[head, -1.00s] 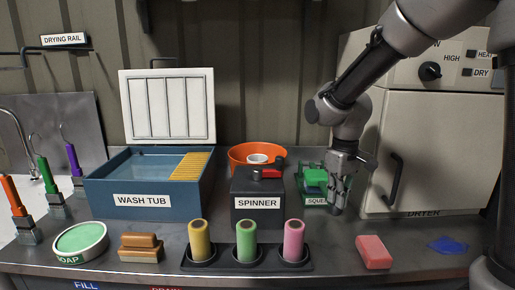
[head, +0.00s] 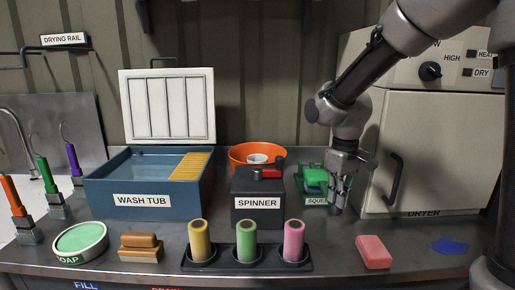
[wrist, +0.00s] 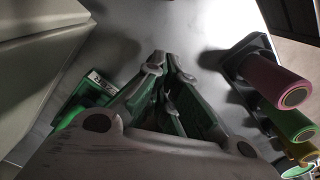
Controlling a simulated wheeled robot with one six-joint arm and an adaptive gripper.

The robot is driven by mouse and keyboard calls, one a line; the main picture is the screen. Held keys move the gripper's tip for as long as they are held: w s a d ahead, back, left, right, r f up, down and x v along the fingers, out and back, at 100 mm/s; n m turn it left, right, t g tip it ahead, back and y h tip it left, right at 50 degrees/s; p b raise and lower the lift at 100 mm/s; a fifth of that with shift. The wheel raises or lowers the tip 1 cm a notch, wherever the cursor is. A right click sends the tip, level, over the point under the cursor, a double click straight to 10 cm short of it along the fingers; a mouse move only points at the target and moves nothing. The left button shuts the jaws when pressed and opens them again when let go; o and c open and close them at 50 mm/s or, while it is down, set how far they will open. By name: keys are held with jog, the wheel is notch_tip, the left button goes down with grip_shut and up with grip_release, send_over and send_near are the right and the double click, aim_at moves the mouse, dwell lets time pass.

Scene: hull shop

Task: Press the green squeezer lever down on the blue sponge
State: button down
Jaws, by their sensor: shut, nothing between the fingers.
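The green squeezer (head: 314,177) stands at the back right of the counter, between the spinner and the dryer. Its green lever is partly hidden by my gripper, and I cannot tell exactly how low it sits. I cannot make out the blue sponge inside it. My gripper (head: 338,208) is shut and empty, pointing down at the squeezer's right front side. In the wrist view the shut fingers (wrist: 166,62) are over bare counter, with the squeezer's green part (wrist: 90,110) beside them on the left. A flat blue patch (head: 447,245) lies on the counter at the right.
The black spinner (head: 257,203) stands left of the squeezer, with an orange bowl (head: 240,153) behind it. The dryer (head: 430,150) closes off the right side. A pink sponge (head: 373,252) and a rack of colored rollers (head: 246,262) are in front.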

notch_tip(320, 180, up, 8)
dwell(0.7)
jog(key=shift+s+f, duration=0.1)
jog(key=shift+f, duration=0.2)
jog(key=s+d+r+m+t, duration=0.1)
jog(key=s+d+m+t, duration=0.1)
jog(key=s+d, duration=0.5)
jog(key=s+d+r+m+t, duration=0.2)
jog(key=s+d+m, duration=0.2)
jog(key=s+d, duration=0.4)
jog(key=s, duration=0.3)
jog(key=shift+s+r, duration=0.3)
jog(key=shift+s, duration=0.1)
